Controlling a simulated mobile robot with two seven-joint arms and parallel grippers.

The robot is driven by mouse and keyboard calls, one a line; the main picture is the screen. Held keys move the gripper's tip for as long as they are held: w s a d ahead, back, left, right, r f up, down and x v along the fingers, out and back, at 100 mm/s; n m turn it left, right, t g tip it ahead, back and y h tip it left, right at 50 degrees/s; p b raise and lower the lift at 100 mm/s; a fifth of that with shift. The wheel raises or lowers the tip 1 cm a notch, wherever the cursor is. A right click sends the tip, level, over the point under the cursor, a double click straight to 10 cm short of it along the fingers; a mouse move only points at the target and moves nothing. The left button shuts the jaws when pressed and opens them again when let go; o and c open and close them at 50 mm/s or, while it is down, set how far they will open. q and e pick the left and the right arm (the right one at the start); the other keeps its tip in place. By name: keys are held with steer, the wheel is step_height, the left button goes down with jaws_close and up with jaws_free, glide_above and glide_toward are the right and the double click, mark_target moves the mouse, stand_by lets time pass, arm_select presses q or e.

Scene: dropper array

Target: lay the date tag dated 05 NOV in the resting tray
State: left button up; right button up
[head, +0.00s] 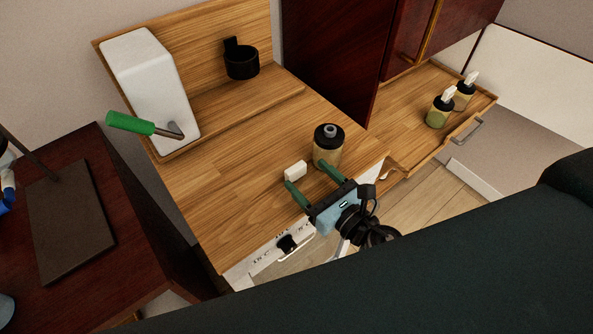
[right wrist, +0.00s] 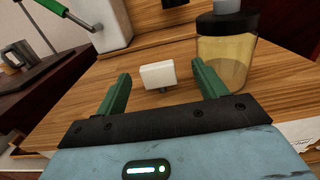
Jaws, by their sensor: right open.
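A small white block-like tag (head: 295,170) stands on the wooden counter beside a bottle. In the right wrist view the white tag (right wrist: 158,75) seems to sit on a small dark foot, and no date can be read on it. My right gripper (head: 306,174) is open, its green fingers pointing at the tag. In the right wrist view the tag shows between and just beyond the fingertips (right wrist: 161,76), with nothing held. A rimmed wooden tray-like surface (head: 402,113) is at the right; I cannot tell whether it is the resting tray. My left gripper is not in view.
A black-capped bottle (head: 328,147) of yellowish liquid stands close to my right finger. Two small dropper bottles (head: 440,109) stand on the right surface. A white dispenser (head: 150,85) with a green handle and a black cup holder (head: 241,62) are behind.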

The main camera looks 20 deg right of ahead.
mark_target(299, 169)
steer(key=x, duration=0.5)
steer(key=shift+w+a+r+p, duration=0.1)
steer(key=shift+w+a+p, duration=0.1)
steer(key=shift+a+p, duration=0.2)
steer(key=shift+w+a, duration=0.1)
steer(key=shift+w, duration=0.3)
steer(key=c, duration=1.1)
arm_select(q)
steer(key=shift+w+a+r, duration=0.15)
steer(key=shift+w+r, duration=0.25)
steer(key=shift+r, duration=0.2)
